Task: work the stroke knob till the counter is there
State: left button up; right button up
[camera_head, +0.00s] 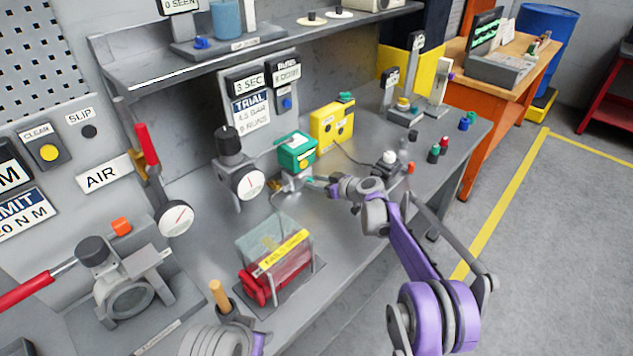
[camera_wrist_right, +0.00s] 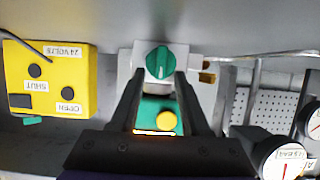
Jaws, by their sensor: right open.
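A green knob (camera_wrist_right: 158,63) with a pale pointer line sits on a white block in the right wrist view. I take it for the stroke knob. Past it is a green box with a yellow button (camera_wrist_right: 166,120), which also shows in the head view (camera_head: 297,150). My right gripper (camera_wrist_right: 161,80) is open, its fingers on either side of the knob; contact is unclear. In the head view the right gripper (camera_head: 322,184) is just below the green box. Part of my left arm (camera_head: 222,338) shows at the bottom edge; its jaws are unclear. Small signs (camera_head: 249,82) are hard to read, and I cannot tell which is the counter.
A yellow box (camera_head: 332,124) stands beside the green one. Round gauges (camera_head: 249,183) are to its left. A clear-lidded red box (camera_head: 275,272) is on the bench in front. Small coloured knobs (camera_head: 434,153) stand on the right.

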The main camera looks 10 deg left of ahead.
grip_shut()
pick_arm(q)
jog(key=shift+r, duration=0.1)
dwell(0.4)
jog(key=shift+w+r+p, duration=0.35)
jog(key=shift+r+p, duration=0.2)
jog(key=shift+r, duration=0.2)
pick_arm(e)
jog(key=shift+w+d+m+g+y, duration=0.15)
jog(key=shift+w+m+g+y, duration=0.15)
jog(key=shift+m, duration=0.25)
jog(key=shift+w+d+m+g+y, duration=0.1)
jog(key=shift+m+g+y, duration=0.1)
jog(key=shift+m+g, duration=0.3)
pick_arm(q)
jog(key=shift+w+r+p, duration=0.3)
jog(key=shift+r+p, duration=0.15)
jog(key=shift+r, duration=0.2)
pick_arm(e)
jog(key=shift+w+d+f+m+g+y, duration=0.1)
jog(key=shift+m+g+y, duration=0.2)
jog(key=shift+m, duration=0.35)
jog(key=shift+w+d+f+m+g+y, duration=0.1)
jog(key=shift+m+g+y, duration=0.1)
jog(key=shift+m+y, duration=0.3)
grip_release()
